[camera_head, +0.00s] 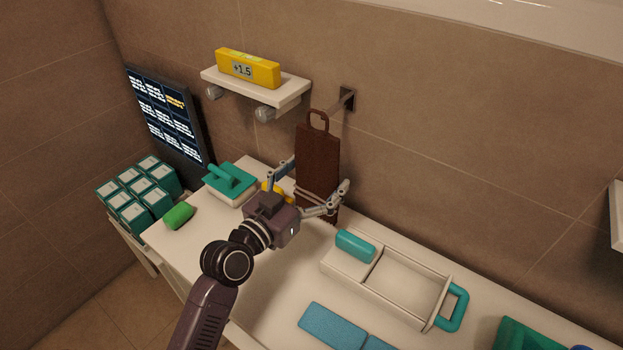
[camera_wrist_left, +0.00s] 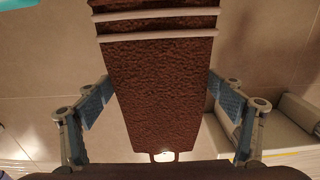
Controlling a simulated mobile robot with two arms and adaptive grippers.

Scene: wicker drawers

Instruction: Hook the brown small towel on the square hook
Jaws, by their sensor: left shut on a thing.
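The brown small towel (camera_head: 318,160) hangs upright before the wall, its loop (camera_head: 318,121) at the top and pale stripes near its lower end. My left gripper (camera_head: 310,195) is shut on the towel's lower part, a finger at each side. In the left wrist view the towel (camera_wrist_left: 160,95) lies between my left fingers (camera_wrist_left: 162,100), with its loop (camera_wrist_left: 163,156) at the bottom. The dark square hook (camera_head: 347,98) is on the wall, just right of and slightly above the loop. The loop appears beside the hook; depth between them is unclear. My right gripper is not in view.
A wall shelf (camera_head: 287,92) with a yellow box (camera_head: 247,68) is left of the hook. Below, the white counter (camera_head: 275,290) holds a teal-handled tray (camera_head: 410,288), blue cloths (camera_head: 333,326), a teal item (camera_head: 229,182) and a green sponge (camera_head: 179,216).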

